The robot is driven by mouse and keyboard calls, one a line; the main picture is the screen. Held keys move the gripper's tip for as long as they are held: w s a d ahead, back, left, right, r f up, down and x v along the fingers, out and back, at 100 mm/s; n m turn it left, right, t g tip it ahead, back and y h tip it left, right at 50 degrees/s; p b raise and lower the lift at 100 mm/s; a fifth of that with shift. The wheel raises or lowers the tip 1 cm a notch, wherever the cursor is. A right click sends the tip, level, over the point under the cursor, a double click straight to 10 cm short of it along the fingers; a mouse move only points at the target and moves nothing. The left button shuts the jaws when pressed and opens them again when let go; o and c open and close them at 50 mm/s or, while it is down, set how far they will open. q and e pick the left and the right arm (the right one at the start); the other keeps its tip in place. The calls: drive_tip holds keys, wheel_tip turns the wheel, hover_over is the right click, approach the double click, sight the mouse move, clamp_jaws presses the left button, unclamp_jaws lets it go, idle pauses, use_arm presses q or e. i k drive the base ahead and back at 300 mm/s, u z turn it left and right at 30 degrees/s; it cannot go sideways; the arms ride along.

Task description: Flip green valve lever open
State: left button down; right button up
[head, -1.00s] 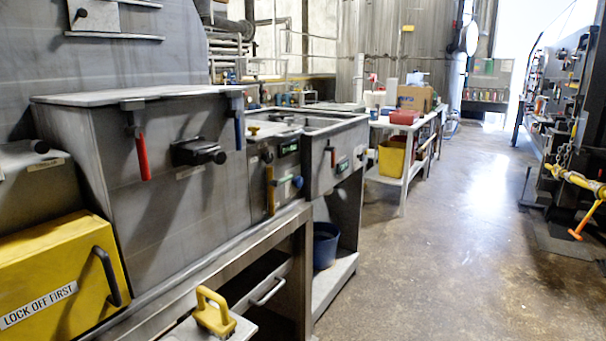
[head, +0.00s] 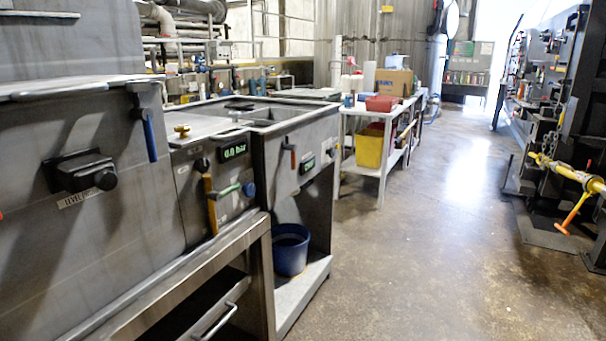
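The green valve lever (head: 229,190) is on the front of a grey control panel (head: 190,215), left of centre in the head view. It points sideways, slightly up to the right, between an orange-yellow handle (head: 209,205) hanging down and a round blue knob (head: 248,189). A green-lit display (head: 234,151) reading about 0.0 bar sits above it. Neither of my grippers shows in the head view.
A larger grey housing with a black latch (head: 80,172) and a blue handle (head: 150,136) stands left of the panel. A steel bench frame (head: 200,278) runs below. A blue bucket (head: 290,250) sits on a low shelf. The floor (head: 430,250) to the right is clear.

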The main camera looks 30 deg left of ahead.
sight(214, 196)
drive_tip(key=u, duration=0.25)
drive_tip(key=i, duration=1)
drive_tip(key=u, duration=0.55)
